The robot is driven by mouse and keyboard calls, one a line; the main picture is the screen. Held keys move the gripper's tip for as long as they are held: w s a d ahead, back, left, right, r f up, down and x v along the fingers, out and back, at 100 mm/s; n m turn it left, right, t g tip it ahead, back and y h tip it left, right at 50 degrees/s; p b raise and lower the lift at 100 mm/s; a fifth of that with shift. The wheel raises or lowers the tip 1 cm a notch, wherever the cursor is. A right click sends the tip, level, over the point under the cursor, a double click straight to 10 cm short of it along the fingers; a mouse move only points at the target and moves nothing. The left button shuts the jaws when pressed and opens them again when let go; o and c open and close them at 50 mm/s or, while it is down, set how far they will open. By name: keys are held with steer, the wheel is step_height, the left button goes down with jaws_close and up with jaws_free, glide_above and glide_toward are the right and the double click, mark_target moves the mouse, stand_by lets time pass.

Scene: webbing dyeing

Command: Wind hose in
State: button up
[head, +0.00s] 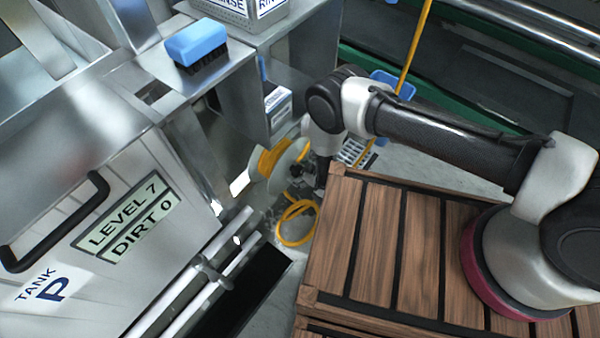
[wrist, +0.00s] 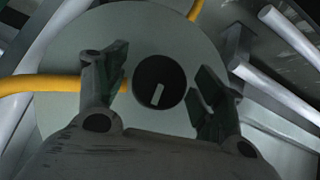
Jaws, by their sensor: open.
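The hose reel (head: 268,165), a pale disc with yellow hose wound behind it, stands low beside the steel tank unit in the head view. Yellow hose (head: 297,222) hangs off it in a loose loop near the floor. In the wrist view the reel's pale disc (wrist: 75,110) fills the middle, with a dark round hub (wrist: 159,84) and a small light tab inside it. My gripper (wrist: 158,82) is open, its fingers either side of the hub in the picture. I cannot tell whether they touch the disc. In the head view the arm mostly hides the gripper.
The steel tank (head: 120,235) with a black handle and a display reading LEVEL 7, DIRT 0 stands at left. A blue brush (head: 197,42) sits on a ledge above. Pale pipes (head: 195,280) run below the reel. A slatted wooden deck (head: 390,245) lies at right.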

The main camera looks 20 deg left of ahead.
steer(key=shift+a, duration=0.1)
steer(key=c, duration=1)
steer(key=shift+f+g, duration=0.1)
steer(key=shift+g, duration=0.2)
steer(key=m+g+y, duration=0.2)
steer(key=g, duration=0.1)
steer(key=shift+w+m+g, duration=0.1)
steer(key=shift+m+g, duration=0.2)
steer(key=shift+g, duration=0.1)
steer(key=m+g+y, duration=0.2)
steer(key=g, duration=0.1)
steer(key=shift+m+g+y, duration=0.3)
steer(key=shift+m+g, duration=0.1)
